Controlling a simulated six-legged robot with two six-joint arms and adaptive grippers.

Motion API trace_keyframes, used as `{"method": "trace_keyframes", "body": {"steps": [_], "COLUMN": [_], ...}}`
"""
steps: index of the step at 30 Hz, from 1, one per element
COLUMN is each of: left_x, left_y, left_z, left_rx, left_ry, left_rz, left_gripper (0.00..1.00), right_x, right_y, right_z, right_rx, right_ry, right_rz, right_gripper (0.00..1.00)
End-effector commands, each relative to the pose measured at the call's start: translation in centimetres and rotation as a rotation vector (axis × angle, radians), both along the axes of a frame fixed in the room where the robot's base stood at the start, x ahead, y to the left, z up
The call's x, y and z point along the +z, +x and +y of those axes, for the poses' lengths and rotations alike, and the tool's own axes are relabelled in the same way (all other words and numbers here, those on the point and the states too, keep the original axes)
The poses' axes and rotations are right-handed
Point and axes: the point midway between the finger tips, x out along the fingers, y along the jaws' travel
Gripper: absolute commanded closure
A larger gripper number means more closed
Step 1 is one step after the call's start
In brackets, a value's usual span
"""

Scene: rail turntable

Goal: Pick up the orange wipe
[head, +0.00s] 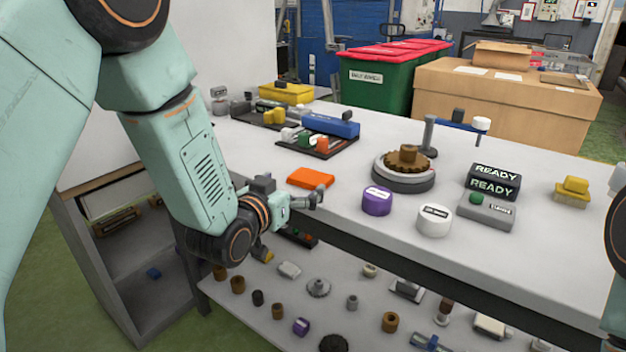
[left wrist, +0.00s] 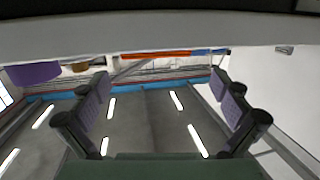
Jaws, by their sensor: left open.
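The orange wipe (head: 311,178) lies flat on the grey-white table near its front edge, left of the middle in the head view. In the left wrist view it shows as a thin orange strip (left wrist: 155,54) near the top, beyond the space between the fingers. My left gripper (head: 296,197) is at the table's front edge, just in front of the wipe and apart from it. Its two fingers (left wrist: 160,108) are spread wide with nothing between them. My right gripper is not in view; only part of that arm shows at the right edge.
A purple round piece (head: 377,201) and a white one (head: 434,220) stand right of the wipe. Behind are a dark tray (head: 290,146) of parts and a gear on a turntable (head: 403,178). A lower shelf (head: 240,310) holds several small parts.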

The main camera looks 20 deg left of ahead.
Motion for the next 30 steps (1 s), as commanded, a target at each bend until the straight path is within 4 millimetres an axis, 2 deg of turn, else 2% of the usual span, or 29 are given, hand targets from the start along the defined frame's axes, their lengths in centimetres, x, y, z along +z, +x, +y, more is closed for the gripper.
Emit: {"method": "trace_keyframes", "body": {"steps": [5, 9, 19, 30], "left_x": [-1.2, -1.3, -1.3, -1.3], "left_y": [2.5, 4.1, 4.9, 4.9], "left_z": [-0.7, -1.0, -1.3, -1.2], "left_rx": [-0.003, -0.003, -0.005, -0.004], "left_ry": [0.002, 0.002, 0.001, 0.001], "left_rz": [-0.001, 0.000, 0.002, 0.002], "left_gripper": [0.00, 0.00, 0.00, 0.31], "right_x": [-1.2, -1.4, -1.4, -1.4], "right_y": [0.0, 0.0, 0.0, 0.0], "right_z": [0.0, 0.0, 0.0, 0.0], "right_rx": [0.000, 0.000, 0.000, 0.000], "right_ry": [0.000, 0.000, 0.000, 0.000], "right_rz": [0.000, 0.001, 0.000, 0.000], "right_gripper": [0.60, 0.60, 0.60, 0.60]}}
